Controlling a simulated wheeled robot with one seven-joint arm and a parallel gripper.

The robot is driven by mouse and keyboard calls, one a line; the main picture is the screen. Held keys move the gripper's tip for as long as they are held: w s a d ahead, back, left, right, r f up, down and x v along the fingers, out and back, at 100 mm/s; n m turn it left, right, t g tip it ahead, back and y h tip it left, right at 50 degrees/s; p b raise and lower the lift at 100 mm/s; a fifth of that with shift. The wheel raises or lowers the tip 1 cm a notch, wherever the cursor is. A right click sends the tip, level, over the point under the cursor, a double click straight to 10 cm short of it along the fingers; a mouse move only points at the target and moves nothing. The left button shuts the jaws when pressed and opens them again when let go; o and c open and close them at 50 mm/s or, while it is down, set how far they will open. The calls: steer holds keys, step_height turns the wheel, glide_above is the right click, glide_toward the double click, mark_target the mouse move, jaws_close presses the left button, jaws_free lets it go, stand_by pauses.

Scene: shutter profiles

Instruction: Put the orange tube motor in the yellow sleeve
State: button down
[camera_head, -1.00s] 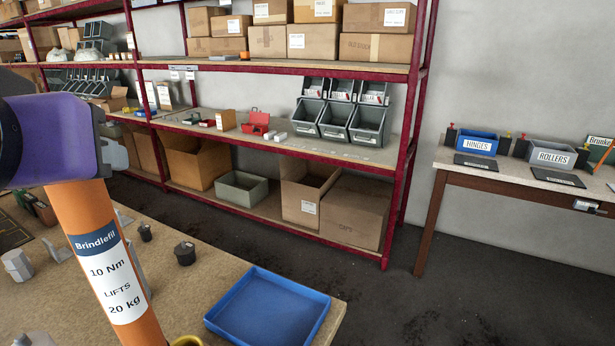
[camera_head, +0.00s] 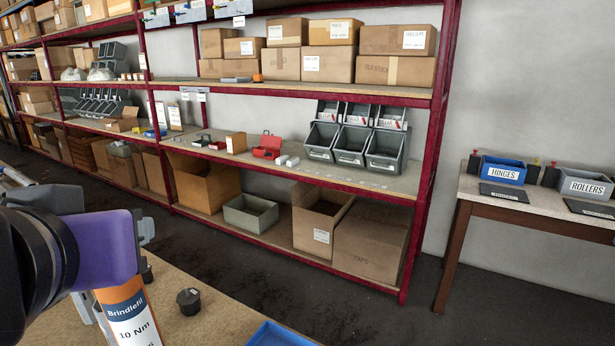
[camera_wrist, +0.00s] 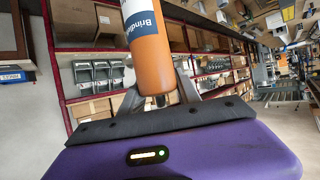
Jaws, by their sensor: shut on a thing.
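The orange tube motor (camera_head: 127,318) has a white and dark blue "Brindlefil" label. In the head view it hangs below my purple gripper and runs out of the bottom edge. In the wrist view the orange tube motor (camera_wrist: 147,50) stands between the grey fingers, and its far part is cut off by the top edge. My gripper (camera_wrist: 160,92) is shut on the tube near one end. In the head view my gripper (camera_head: 105,250) is at the lower left, above the bench. The yellow sleeve is not in view now.
The bench (camera_head: 215,320) shows at the lower left, with a small black part (camera_head: 189,300) and the edge of a blue tray (camera_head: 280,336). A red-framed shelf rack (camera_head: 420,200) stands behind. A side table (camera_head: 540,208) with bins is at the right. Dark floor lies between.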

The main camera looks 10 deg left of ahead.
mark_target(147, 332)
step_height(147, 332, down, 14)
steer(key=shift+f, duration=0.1)
stand_by(0.6)
steer(key=c, duration=1.3)
jaws_free()
steer(key=shift+f, duration=0.25)
steer(key=o, duration=0.4)
steer(key=shift+o, duration=0.2)
steer(key=shift+r, duration=0.1)
steer(key=shift+s+r, duration=0.1)
steer(key=v, duration=1.2)
